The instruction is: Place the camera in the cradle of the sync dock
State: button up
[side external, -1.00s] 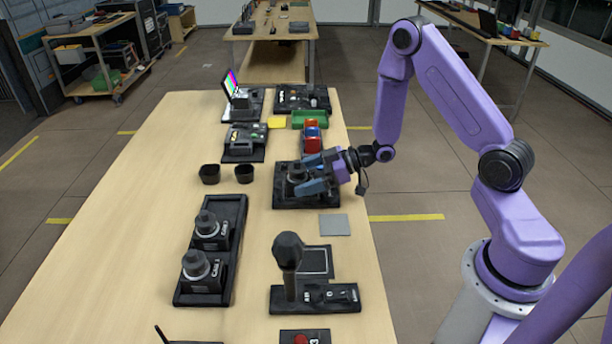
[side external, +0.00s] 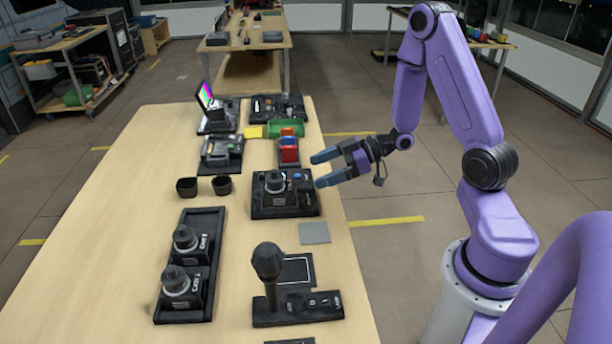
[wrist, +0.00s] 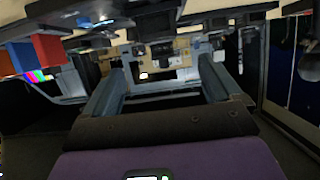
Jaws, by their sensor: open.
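A dark camera (side external: 276,184) with a grey round lens on top sits upright on the black sync dock (side external: 300,209), toward the right side of the table. It looks seated in the dock, though the fit of its underside is hidden. My gripper (side external: 318,170) is open and empty, above and to the right of the dock, with its blue fingers pointing left and apart from the camera. In the wrist view my two fingers (wrist: 162,85) stand wide apart with nothing between them. Two similar cameras (side external: 187,240) (side external: 177,284) stand in a black tray (side external: 213,260).
A microphone (side external: 268,262) stands on a black base in front of the dock. A grey pad (side external: 314,233) lies near the table's right edge. The table's left side is clear.

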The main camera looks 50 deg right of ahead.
jog(key=a+g+h, duration=0.1)
jog(key=a+n+h, duration=0.1)
jog(key=a+h, duration=0.1)
jog(key=a+n+g+h, duration=0.1)
jog(key=a, duration=0.1)
jog(key=shift+s+r+g, duration=0.1)
jog(key=shift+r+g, duration=0.2)
jog(key=s+a+r+g+h, duration=0.1)
jog(key=s+a+r+g, duration=0.1)
jog(key=s, duration=0.6)
jog(key=s+a+r+n+g+h, duration=0.1)
jog(key=s+a+r+g+h, duration=0.1)
jog(key=s, duration=0.6)
jog(key=s+a+r+g+h, duration=0.2)
jog(key=s+r, duration=0.1)
jog(key=s, duration=0.5)
jog(key=shift+s+r+n+g, duration=0.25)
jog(key=shift+r+n+g, duration=0.05)
jog(key=shift+g, duration=0.1)
